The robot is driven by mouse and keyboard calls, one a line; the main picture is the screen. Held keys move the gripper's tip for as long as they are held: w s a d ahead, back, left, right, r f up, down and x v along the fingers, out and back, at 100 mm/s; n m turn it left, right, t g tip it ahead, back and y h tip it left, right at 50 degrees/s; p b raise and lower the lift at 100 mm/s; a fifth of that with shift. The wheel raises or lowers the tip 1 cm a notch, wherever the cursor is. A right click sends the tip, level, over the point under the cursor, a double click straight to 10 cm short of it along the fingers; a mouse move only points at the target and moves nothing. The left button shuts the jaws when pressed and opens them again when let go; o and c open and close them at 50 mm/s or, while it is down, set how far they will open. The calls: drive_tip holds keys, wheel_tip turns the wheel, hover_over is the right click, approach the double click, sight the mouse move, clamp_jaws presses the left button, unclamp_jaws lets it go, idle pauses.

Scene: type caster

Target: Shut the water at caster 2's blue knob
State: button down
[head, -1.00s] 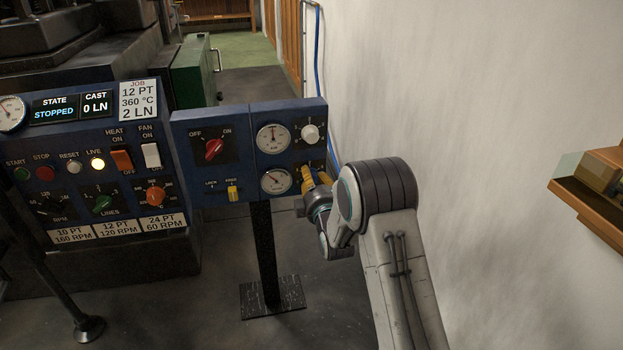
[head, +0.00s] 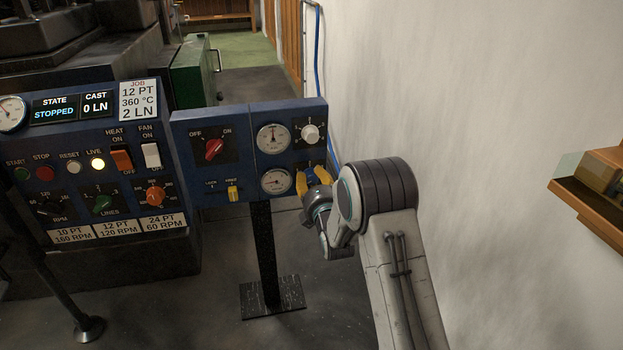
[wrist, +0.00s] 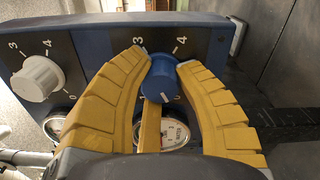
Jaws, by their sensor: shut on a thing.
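The blue knob (wrist: 160,75) shows in the wrist view on the blue panel, with the figures 3 and 4 printed above it. My gripper (wrist: 163,60) is shut on the blue knob, with one yellow finger on each side of it. A small pale mark shows on the knob's lower side; I cannot tell for sure whether it is the pointer. In the head view my gripper (head: 314,180) is at the lower right of the panel (head: 195,192), and its fingers hide most of the knob. A round water gauge (wrist: 175,135) sits below the knob in the wrist view.
A white knob (head: 310,132) is above the blue one, beside two gauges (head: 273,138). A red switch (head: 213,149) and a yellow switch (head: 233,192) are at the left. A wall (head: 460,100) and a wooden shelf (head: 590,205) stand at the right.

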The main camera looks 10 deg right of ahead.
drive_tip(key=shift+n, duration=0.5)
drive_tip(key=shift+r, duration=0.1)
drive_tip(key=c, duration=1.2)
unclamp_jaws()
drive_tip(key=shift+d, duration=0.1)
drive_tip(key=shift+o, duration=0.2)
drive_tip(key=s, duration=1.2)
